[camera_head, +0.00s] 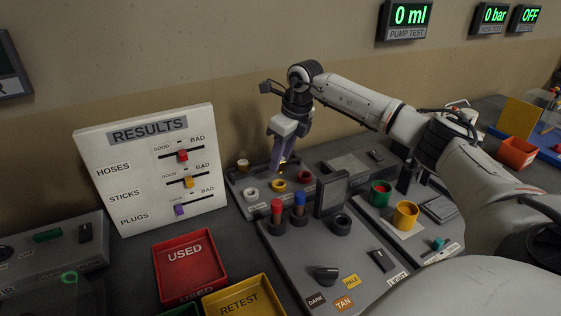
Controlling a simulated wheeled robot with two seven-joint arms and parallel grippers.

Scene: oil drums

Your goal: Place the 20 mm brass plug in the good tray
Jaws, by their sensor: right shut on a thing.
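My right gripper (278,163) reaches down from its arm over the back of a grey panel (239,185) with colored ring-shaped sockets. Its jaws are shut on a small gold-colored piece (284,161), which looks like the brass plug. The fingers hide most of it, and its size cannot be read. I cannot tell whether it is clear of the panel. No tray with a readable GOOD label shows. A green edge (182,310) is cut off at the bottom of the picture, beside the yellow tray. My left gripper is not in view.
A red USED tray (156,268) and a yellow RETEST tray (207,301) lie at the front. A white RESULTS board (130,165) stands behind them. Red- and blue-topped vials (299,203) and a dark upright block (331,192) stand near the gripper. Green and yellow cups (405,215) stand right.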

